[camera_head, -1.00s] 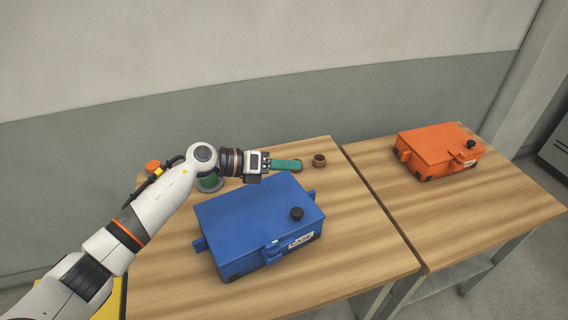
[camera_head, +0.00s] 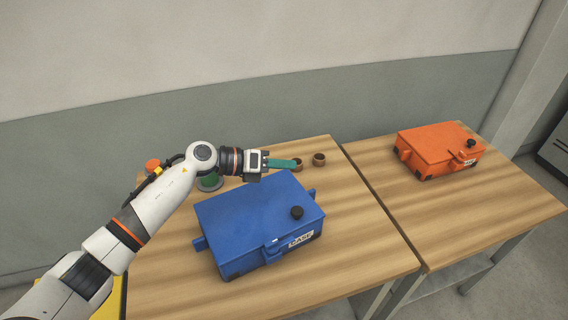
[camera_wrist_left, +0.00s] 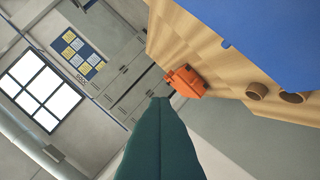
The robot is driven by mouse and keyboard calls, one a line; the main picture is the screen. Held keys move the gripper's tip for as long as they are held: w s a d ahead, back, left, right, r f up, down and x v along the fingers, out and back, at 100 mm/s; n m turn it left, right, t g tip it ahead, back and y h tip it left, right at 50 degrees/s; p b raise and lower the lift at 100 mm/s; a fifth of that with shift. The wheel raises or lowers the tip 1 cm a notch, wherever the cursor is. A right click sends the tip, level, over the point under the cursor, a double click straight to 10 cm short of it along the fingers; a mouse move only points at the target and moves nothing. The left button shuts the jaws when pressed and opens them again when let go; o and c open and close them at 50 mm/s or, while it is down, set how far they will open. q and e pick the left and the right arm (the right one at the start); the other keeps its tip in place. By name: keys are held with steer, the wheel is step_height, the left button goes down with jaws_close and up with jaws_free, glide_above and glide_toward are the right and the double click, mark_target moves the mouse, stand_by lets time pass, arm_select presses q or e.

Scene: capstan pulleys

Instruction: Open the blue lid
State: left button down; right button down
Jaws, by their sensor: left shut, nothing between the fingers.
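The blue case (camera_head: 250,228) stands on the near wooden table with its blue lid (camera_head: 248,205) down. A black knob (camera_head: 297,212) is on the lid near its right front, and a latch and a label are on the front face. My left gripper (camera_head: 298,163) is shut and empty, its green fingers pointing right above the table behind the case, apart from the lid. In the left wrist view the shut green fingers (camera_wrist_left: 160,145) show from below, with part of the blue case (camera_wrist_left: 275,35) at the upper right. My right gripper is not in view.
Two small brown rings, one (camera_head: 319,160) just right of my left fingertips, sit at the table's back. An orange case (camera_head: 438,152) stands on the right-hand table (camera_head: 500,205). A green cylinder (camera_head: 209,182) is behind my left arm. The near table's front (camera_head: 345,280) is clear.

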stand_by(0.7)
arm_select(q)
steer(key=c, duration=1.1)
jaws_free()
steer(key=shift+c, duration=0.2)
steer(key=b+v, duration=0.3)
steer(key=v, duration=0.9)
steer(key=shift+b, duration=0.3)
steer(key=shift+o, duration=0.2)
